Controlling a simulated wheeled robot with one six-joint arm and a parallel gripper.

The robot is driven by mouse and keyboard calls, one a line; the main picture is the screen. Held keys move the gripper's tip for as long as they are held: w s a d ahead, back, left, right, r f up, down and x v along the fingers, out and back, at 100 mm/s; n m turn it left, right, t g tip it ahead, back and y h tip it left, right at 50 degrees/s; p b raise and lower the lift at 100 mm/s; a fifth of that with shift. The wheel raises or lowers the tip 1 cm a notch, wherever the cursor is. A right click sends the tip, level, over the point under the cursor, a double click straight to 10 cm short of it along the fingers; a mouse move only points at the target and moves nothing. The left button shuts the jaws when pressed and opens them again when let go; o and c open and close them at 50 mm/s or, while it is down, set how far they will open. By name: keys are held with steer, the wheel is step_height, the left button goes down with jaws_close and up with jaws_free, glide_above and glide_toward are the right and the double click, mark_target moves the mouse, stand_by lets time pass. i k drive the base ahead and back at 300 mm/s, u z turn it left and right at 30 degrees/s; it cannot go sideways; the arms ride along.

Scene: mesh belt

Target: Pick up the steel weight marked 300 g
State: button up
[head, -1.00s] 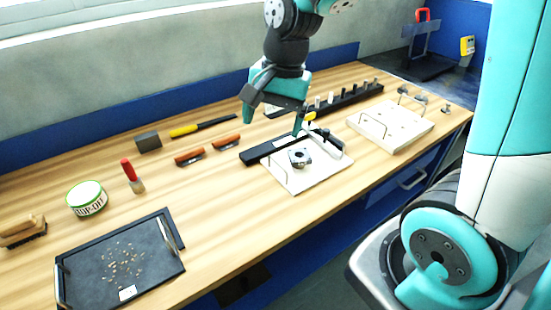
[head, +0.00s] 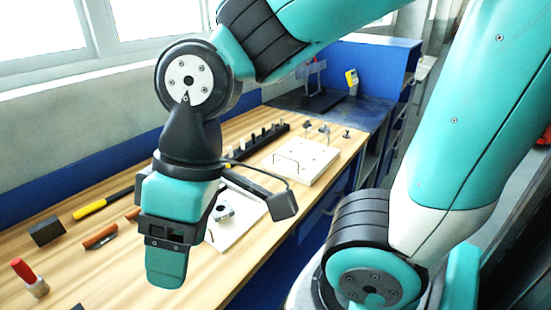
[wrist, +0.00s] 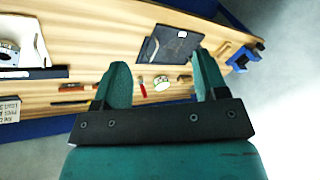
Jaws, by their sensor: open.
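No weight with a readable 300 g mark shows in any view. A black rack (head: 240,154) at the back of the bench holds several small upright pieces in grey and dark tones, too small to identify as weights. Small grey metal pieces (head: 325,131) stand beyond the right white plate; their markings cannot be read. My gripper (head: 168,262) hangs above the front of the bench in the head view, partly hiding what is behind it. In the wrist view my gripper (wrist: 160,62) has its two teal fingers apart with nothing held between them.
Left are a dark block (head: 46,232), a yellow-handled tool (head: 90,208) and a red-handled brush (head: 28,276). The wrist view shows a dark tray (wrist: 165,50) and a tin (wrist: 162,83).

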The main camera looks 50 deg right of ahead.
mark_target(325, 129)
steer(key=z, duration=2.15)
steer(key=i, duration=1.5)
steer(key=u, duration=0.7)
